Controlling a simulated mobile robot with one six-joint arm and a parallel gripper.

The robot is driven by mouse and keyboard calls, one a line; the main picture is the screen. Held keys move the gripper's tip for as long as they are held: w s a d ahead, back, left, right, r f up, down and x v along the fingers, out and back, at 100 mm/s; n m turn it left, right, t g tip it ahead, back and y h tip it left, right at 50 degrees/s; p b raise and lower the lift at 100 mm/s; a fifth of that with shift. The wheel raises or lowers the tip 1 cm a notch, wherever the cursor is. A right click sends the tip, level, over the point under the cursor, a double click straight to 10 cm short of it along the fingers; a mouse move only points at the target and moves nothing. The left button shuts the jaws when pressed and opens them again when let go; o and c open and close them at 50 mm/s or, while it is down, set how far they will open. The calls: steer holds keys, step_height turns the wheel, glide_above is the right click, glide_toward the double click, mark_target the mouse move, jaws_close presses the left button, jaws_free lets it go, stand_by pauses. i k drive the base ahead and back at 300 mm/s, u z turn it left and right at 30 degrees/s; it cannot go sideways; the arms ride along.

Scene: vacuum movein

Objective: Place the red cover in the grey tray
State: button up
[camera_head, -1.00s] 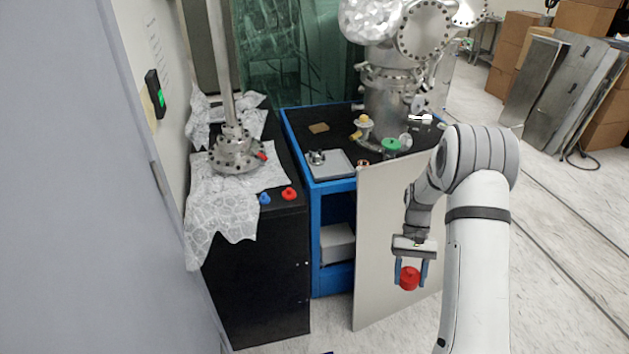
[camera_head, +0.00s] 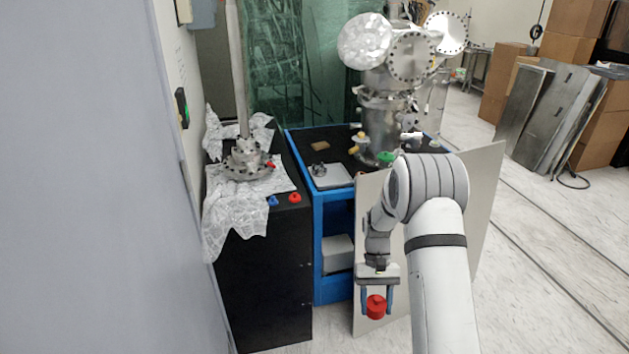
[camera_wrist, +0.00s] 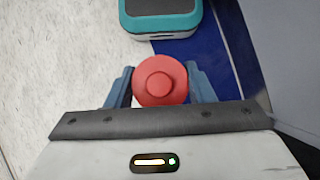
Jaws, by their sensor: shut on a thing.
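A red cover (camera_head: 376,308) is held between the two blue fingers of my gripper (camera_head: 377,302), in the air in front of the leaning pale panel. In the wrist view the round red cover (camera_wrist: 160,80) sits between the fingertips of my gripper (camera_wrist: 159,85), with a raised knob facing the camera. The grey tray (camera_head: 338,181) lies on the black top of the blue-framed cart, near its front left corner, with a small dark metal part on it. My gripper is lower than the tray, to its right and nearer the camera.
A large pale panel (camera_head: 465,220) leans against the cart front. A black cabinet (camera_head: 265,290) stands left of the cart, with another red cover (camera_head: 295,197) and a blue cap (camera_head: 272,201) on top. A steel chamber (camera_head: 382,125) rises behind the tray.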

mark_target(332, 181)
steer(key=u, duration=0.15)
steer(key=i, duration=1)
steer(key=u, duration=0.05)
